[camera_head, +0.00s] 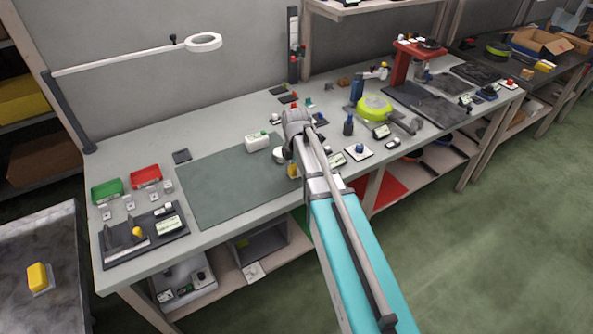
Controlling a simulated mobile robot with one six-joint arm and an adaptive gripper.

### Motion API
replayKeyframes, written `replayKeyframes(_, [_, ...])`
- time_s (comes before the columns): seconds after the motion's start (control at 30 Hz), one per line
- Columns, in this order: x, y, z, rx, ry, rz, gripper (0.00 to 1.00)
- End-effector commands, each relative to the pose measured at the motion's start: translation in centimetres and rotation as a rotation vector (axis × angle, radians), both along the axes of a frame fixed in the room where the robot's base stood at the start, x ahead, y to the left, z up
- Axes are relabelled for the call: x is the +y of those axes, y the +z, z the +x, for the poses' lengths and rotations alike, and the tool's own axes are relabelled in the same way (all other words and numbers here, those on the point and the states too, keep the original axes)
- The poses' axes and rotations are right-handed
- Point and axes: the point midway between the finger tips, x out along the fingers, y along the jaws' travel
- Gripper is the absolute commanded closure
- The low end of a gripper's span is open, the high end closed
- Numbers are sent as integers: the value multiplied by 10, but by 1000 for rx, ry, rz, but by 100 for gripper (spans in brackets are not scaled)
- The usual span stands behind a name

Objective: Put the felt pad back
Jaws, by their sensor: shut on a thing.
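My gripper (291,162) is small and partly hidden by my arm, over the front right part of the dark green mat (220,190). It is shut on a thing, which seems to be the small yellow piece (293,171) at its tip. I cannot tell whether this piece is the felt pad, or whether it touches the mat. No other thing in view can be surely told as the felt pad.
A green tray (107,190) and a red tray (146,176) stand at the bench's left. A yellow-green pan (374,107) and small parts crowd the right. A lamp (203,42) reaches over the left. Most of the mat is clear.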

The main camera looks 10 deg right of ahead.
Motion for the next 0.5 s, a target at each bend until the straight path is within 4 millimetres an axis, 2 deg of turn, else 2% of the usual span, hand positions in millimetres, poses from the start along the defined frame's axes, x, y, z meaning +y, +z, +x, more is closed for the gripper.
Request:
replayKeyframes(0.37, [0,-4,0,0,0,0,96])
replayKeyframes(0.4, [0,-3,0,0,0,0,52])
replayKeyframes(0.5, [0,-2,0,0,0,0,34])
